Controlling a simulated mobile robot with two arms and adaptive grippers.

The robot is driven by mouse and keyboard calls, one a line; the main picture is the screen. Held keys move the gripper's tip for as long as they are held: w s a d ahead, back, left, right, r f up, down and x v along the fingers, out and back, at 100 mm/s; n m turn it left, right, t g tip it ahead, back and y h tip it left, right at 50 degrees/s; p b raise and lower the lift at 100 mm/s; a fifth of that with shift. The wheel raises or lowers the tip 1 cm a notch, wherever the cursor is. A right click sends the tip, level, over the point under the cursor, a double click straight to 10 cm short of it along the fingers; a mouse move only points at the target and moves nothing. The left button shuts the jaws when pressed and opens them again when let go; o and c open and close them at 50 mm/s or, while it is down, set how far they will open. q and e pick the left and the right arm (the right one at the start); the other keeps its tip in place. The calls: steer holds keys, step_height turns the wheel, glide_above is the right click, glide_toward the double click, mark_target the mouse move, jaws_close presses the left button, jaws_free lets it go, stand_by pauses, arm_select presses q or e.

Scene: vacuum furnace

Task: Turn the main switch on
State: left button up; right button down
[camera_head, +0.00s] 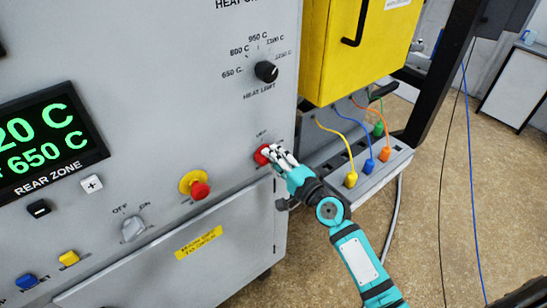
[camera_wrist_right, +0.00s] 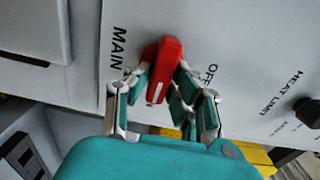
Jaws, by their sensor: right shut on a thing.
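The red main switch (camera_head: 262,155) sits near the lower right edge of the grey control panel. In the right wrist view its red handle (camera_wrist_right: 168,60), with a white line, stands between the lettering "MAIN" and "OFF". My right gripper (camera_head: 276,156) is at the switch, its fingers partly covering it in the head view. In the right wrist view the gripper's fingers (camera_wrist_right: 162,80) are on either side of the handle, shut on it. My left gripper is in neither view.
A black heat limit knob (camera_head: 266,71) is above the switch. A red button on a yellow base (camera_head: 196,187) and a grey off/on knob (camera_head: 133,229) are to its left. A yellow box (camera_head: 355,60) and colored plugs with cables (camera_head: 369,165) are to the right.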

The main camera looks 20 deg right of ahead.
steer(key=c, duration=1.2)
jaws_free()
steer(key=v, duration=1.2)
